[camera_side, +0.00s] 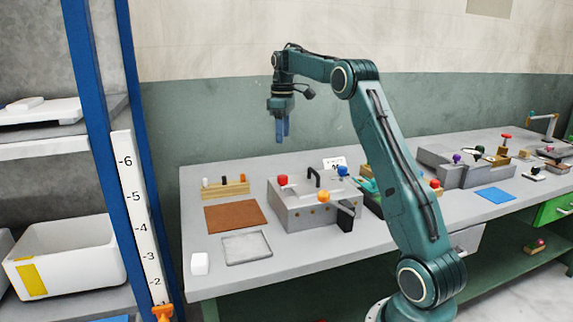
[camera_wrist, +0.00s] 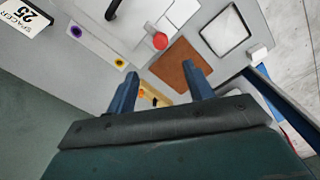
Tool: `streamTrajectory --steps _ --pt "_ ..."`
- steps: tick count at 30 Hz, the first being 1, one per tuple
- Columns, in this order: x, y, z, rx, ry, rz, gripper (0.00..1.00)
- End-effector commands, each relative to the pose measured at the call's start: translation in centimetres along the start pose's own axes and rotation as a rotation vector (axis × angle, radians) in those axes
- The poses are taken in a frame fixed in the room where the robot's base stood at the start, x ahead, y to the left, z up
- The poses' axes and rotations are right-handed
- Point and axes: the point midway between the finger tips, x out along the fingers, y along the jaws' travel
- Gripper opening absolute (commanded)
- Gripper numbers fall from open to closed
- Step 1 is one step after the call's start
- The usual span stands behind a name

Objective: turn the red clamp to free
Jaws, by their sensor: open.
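The red clamp's round red knob (camera_side: 282,180) is at the left end of the grey press block (camera_side: 300,214), near its top. In the wrist view the red knob (camera_wrist: 160,41) sits beyond my fingertips, next to a pale lever-like part; the lever's exact angle is hard to tell. My gripper (camera_side: 282,139) hangs pointing down, high above the bench and apart from the clamp. In the wrist view my gripper's two blue fingers (camera_wrist: 160,70) are spread and empty, with part of a wooden rack (camera_wrist: 151,97) showing between them.
The block also carries a black handle (camera_side: 313,177), a blue knob (camera_side: 342,171) and an orange knob (camera_side: 323,196). A brown mat (camera_side: 235,216), a shallow tray (camera_side: 246,248) and a white block (camera_side: 200,263) lie left and in front. A "25" spacer card (camera_wrist: 22,17) lies behind.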

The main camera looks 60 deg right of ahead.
Motion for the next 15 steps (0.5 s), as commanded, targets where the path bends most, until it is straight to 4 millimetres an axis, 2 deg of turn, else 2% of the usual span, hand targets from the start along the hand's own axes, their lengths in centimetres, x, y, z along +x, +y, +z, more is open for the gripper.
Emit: streamTrajectory --steps 8,15 --pt "1.0 -0.1 0.0 0.0 -0.001 -0.001 0.52" --pt "3.6 -0.1 0.0 0.001 -0.002 -0.002 0.52"
